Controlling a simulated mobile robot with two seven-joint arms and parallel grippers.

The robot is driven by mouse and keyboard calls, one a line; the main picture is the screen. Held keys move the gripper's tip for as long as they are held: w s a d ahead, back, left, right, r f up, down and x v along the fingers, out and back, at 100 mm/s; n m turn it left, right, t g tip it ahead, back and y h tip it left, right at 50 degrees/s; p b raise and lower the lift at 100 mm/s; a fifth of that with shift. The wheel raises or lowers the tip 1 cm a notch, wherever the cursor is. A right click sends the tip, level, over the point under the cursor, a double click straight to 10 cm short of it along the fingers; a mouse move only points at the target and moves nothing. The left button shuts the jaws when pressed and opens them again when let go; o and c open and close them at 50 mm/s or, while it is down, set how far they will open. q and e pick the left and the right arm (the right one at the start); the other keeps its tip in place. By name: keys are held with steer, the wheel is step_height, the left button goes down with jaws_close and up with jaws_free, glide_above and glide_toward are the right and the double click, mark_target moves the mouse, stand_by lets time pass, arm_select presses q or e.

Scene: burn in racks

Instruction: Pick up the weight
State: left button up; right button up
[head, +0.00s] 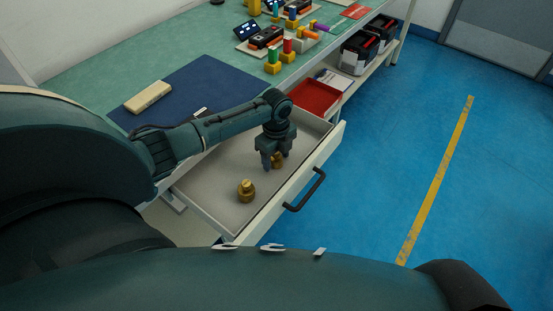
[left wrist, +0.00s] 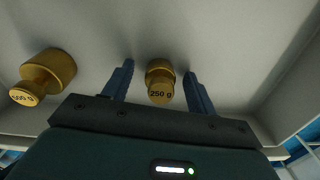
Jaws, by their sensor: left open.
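Two brass weights stand in an open drawer (head: 217,198). The one marked 250 g (left wrist: 160,80) is between the open fingers of my left gripper (left wrist: 157,90), with space visible on both sides. In the head view this weight (head: 278,160) is partly hidden by my left gripper (head: 273,163), which points down into the drawer. The larger weight (head: 246,190), nearer in the head view, reads 500 g in the left wrist view (left wrist: 48,75), to the left of my fingers. My right gripper is not seen.
The drawer front has a black handle (head: 305,190). A workbench holds a dark blue mat (head: 205,88), a beige block (head: 148,96) and several coloured parts. A red tray (head: 315,97) and black boxes (head: 358,50) sit on a shelf. The blue floor (head: 380,150) right of the drawer is clear.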

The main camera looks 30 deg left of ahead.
arm_select(q)
steer(key=c, duration=1.2)
steer(key=shift+c, duration=0.2)
steer(key=shift+r, duration=0.15)
